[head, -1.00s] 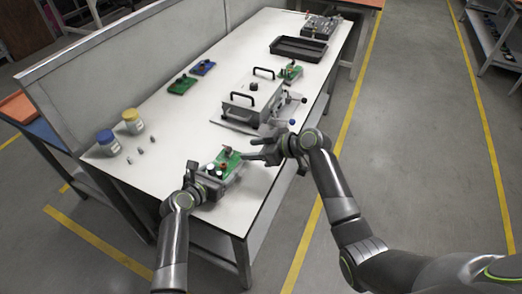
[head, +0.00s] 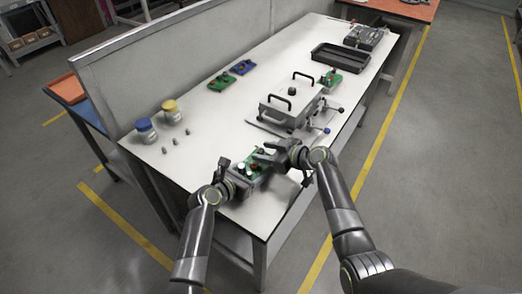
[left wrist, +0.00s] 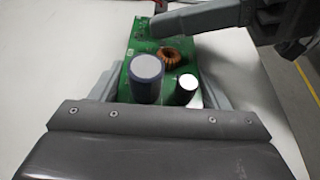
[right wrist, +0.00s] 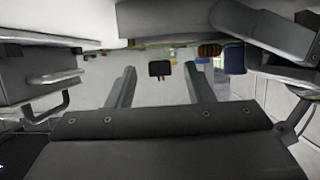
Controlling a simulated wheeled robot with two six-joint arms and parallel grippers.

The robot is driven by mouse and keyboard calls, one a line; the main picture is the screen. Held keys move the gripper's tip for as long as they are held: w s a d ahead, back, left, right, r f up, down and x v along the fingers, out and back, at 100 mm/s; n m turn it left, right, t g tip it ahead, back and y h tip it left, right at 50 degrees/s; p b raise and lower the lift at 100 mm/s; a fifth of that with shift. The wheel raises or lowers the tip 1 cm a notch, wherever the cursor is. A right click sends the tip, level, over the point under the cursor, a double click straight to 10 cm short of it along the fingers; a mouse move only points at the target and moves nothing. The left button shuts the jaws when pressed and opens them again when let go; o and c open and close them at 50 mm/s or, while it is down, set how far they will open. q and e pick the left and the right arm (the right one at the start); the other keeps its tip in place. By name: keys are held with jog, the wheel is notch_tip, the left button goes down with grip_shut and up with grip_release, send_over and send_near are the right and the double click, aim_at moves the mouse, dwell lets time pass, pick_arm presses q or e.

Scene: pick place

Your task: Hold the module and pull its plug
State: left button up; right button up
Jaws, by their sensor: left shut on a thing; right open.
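The module, a green circuit board (head: 257,181) with a copper coil and round capacitors, is at the near end of the white table. In the left wrist view the board (left wrist: 129,92) lies between my left gripper's fingers. My left gripper (head: 239,180) is shut on it by its sides. My right gripper (head: 262,157) is open above the board's far end. In the right wrist view a small black block with two orange prongs, seemingly the plug (right wrist: 160,69), shows between its spread fingers (right wrist: 160,88), apart from both. My right gripper hides part of the board's far end.
A grey box with black handles (head: 291,104) stands just beyond my right gripper. Farther back are a black tray (head: 340,58) and green and blue boards (head: 221,82). Two jars (head: 146,130) stand at the left edge.

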jog(key=shift+x, duration=1.05)
grip_shut()
jog(key=shift+r, duration=0.2)
jog(key=shift+r, duration=0.15)
pick_arm(q)
jog(key=shift+f, duration=0.1)
jog(key=shift+a, duration=0.15)
pick_arm(e)
jog(key=shift+r, duration=0.2)
